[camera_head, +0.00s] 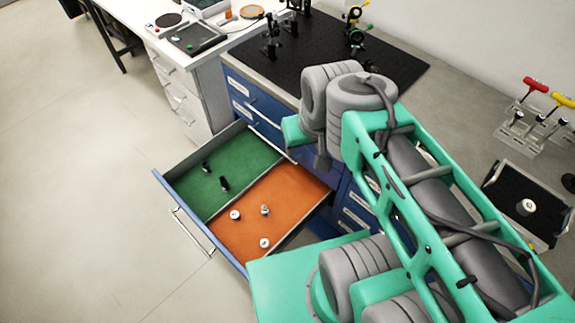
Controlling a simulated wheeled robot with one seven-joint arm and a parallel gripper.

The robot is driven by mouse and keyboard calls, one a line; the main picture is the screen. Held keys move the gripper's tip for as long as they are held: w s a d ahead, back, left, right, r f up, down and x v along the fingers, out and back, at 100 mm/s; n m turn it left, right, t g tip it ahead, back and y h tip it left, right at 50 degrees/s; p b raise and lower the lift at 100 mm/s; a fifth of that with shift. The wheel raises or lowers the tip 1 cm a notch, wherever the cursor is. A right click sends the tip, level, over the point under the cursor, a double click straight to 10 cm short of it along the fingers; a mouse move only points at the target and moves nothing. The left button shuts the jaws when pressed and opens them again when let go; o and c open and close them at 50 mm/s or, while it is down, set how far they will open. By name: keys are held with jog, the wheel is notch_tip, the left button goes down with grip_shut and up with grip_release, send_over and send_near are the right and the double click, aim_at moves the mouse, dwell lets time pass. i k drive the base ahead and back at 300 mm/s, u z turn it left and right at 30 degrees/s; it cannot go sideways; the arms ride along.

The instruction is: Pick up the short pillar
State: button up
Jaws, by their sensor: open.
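The open blue drawer (162,186) holds small posts in two lined compartments. Three silver pillars stand in the orange compartment (285,190): one at left (235,214), one at right (265,209) and one nearer the front (265,243). Two black posts, one further back (205,167) and one nearer (224,184), are in the green compartment (235,160). I cannot tell for sure which piece is the short pillar. My arm crosses the right half of the view, its grey wrist joints beside the bench. I cannot make out my gripper's fingers.
A black breadboard (385,72) with optical mounts covers the blue bench top. A white bench (185,60) with instruments stands behind at left. At right are a tool rack (540,115) and a black tray (520,190). The floor left of the drawer is clear.

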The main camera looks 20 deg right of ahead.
aim_at(265, 212)
jog(key=z, duration=1.8)
jog(key=k, duration=1.2)
jog(key=u, duration=2.15)
jog(key=i, duration=0.55)
jog(key=u, duration=0.05)
